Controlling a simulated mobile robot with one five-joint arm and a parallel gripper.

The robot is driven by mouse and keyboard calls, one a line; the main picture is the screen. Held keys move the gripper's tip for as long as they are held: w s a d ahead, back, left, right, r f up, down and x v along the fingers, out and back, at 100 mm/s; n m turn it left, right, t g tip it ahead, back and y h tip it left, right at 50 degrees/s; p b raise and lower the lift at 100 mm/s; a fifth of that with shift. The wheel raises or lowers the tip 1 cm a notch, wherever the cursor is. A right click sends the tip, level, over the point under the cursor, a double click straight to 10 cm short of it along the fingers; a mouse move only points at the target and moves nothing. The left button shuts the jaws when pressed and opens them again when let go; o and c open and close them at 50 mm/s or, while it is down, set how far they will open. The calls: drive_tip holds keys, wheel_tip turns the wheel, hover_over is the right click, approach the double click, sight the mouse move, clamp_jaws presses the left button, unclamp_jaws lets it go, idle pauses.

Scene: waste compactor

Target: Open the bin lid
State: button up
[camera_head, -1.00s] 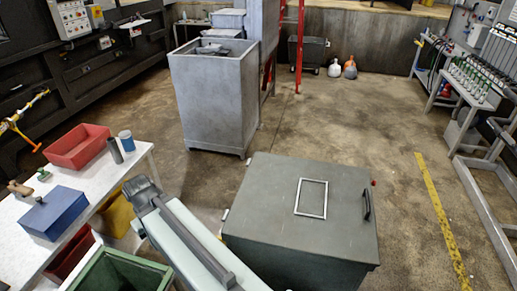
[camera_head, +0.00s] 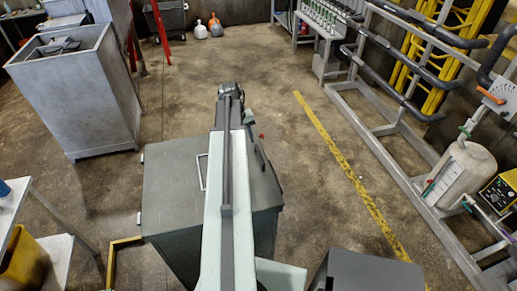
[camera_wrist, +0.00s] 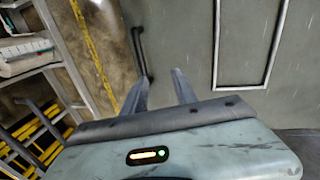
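The bin is a dark grey-green box, and its flat lid (camera_head: 172,183) is shut in the head view. My arm crosses over the lid and hides part of it. The lid's black handle (camera_head: 262,158) shows just right of my arm. In the wrist view the lid (camera_wrist: 182,35) fills the upper right, and the handle (camera_wrist: 139,50) stands at its left edge. My gripper (camera_wrist: 159,76) has its two fingers apart with nothing between them. The handle is ahead of the left finger, and no contact is visible.
A yellow floor line (camera_head: 340,168) runs right of the bin. A metal rack with pipes (camera_head: 400,75) stands further right. A tall grey container (camera_head: 82,95) is at the left, and a white table (camera_head: 12,205) is at the lower left. The floor beyond the bin is clear.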

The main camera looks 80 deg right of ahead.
approach(260, 154)
drive_tip(key=shift+m, duration=0.4)
drive_tip(key=f+b, duration=0.5)
drive_tip(key=s+f+b, duration=0.1)
drive_tip(key=f+b, duration=0.2)
drive_tip(key=shift+s+d, duration=0.1)
drive_tip(key=shift+d, duration=0.3)
drive_tip(key=shift+r, duration=0.1)
clamp_jaws()
idle(0.3)
